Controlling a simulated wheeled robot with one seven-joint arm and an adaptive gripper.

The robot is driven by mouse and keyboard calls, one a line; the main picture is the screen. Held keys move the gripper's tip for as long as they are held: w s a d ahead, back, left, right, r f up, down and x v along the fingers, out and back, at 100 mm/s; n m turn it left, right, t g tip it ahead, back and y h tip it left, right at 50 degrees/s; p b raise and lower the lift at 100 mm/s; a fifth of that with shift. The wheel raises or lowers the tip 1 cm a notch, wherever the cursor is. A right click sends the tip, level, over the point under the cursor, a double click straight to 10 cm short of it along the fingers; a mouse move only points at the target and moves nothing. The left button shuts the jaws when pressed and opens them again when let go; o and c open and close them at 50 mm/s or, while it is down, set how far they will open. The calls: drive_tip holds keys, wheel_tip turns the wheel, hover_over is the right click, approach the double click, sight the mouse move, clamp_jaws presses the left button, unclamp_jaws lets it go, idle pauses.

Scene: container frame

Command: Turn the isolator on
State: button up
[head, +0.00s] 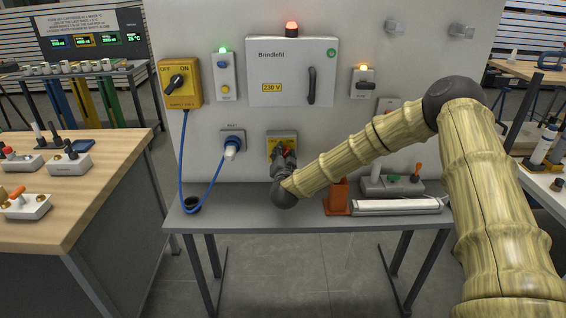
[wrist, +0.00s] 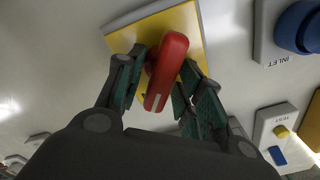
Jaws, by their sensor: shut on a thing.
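The yellow isolator plate (head: 274,139) is low on the grey panel, mostly hidden behind my gripper in the head view. In the wrist view, the yellow plate (wrist: 195,22) carries a red rotary handle (wrist: 166,72) with a pale mark near its tip. My gripper (head: 284,154) reaches the plate from the front. In the wrist view, the green-padded fingers of my gripper (wrist: 160,66) are on either side of the red handle, shut on it. The plate's markings are mostly covered, so I cannot read the handle's setting.
A yellow OFF/ON supply switch (head: 180,83) and the Brindlefil cabinet (head: 292,72) are on the panel. A blue cable (head: 183,160) runs down to the shelf and up to the inlet plug (head: 232,145). An orange holder (head: 338,197) and a white-topped tray (head: 397,206) stand on the shelf.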

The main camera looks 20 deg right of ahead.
drive_tip(key=shift+d+f+m+b, duration=0.1)
drive_tip(key=shift+f+m+b, duration=0.05)
drive_tip(key=shift+m+b, duration=0.7)
drive_tip(key=o, duration=0.6)
drive_tip(key=shift+s, duration=0.1)
drive_tip(key=shift+s, duration=0.35)
drive_tip(key=v, duration=1.1)
drive_tip(key=shift+s, duration=0.1)
